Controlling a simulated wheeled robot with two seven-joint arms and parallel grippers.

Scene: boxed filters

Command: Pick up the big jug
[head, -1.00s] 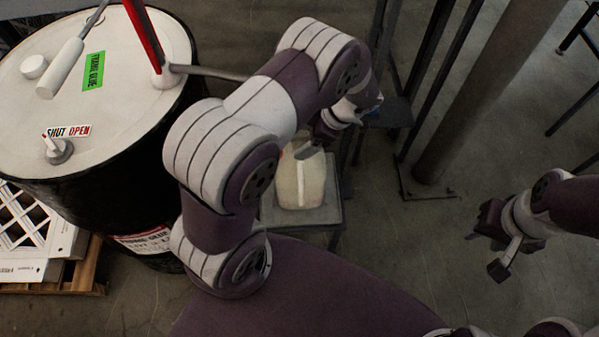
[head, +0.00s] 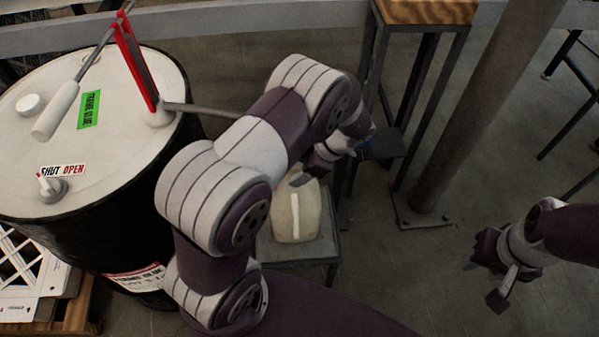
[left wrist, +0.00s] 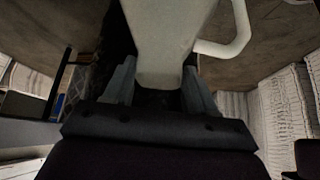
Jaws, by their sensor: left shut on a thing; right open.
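The big jug (head: 296,215) is a cream-white container in the middle of the head view, standing over a small grey stand. In the left wrist view the pale jug (left wrist: 168,35) fills the top middle, with its handle loop (left wrist: 238,35) to the right. My left gripper (head: 300,180) is at the top of the jug, partly hidden by my own arm. In the left wrist view its two fingers (left wrist: 160,85) are shut on the jug, one on each side. My right gripper (head: 485,283) is open and empty at the right, far from the jug.
The small grey stand (head: 325,247) is under the jug. A black drum (head: 110,230) with a red-handled pump is close on the left. A wood-topped stool (head: 425,12) and a thick post (head: 470,110) stand behind to the right. White crates on a pallet (head: 75,315) are lower left.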

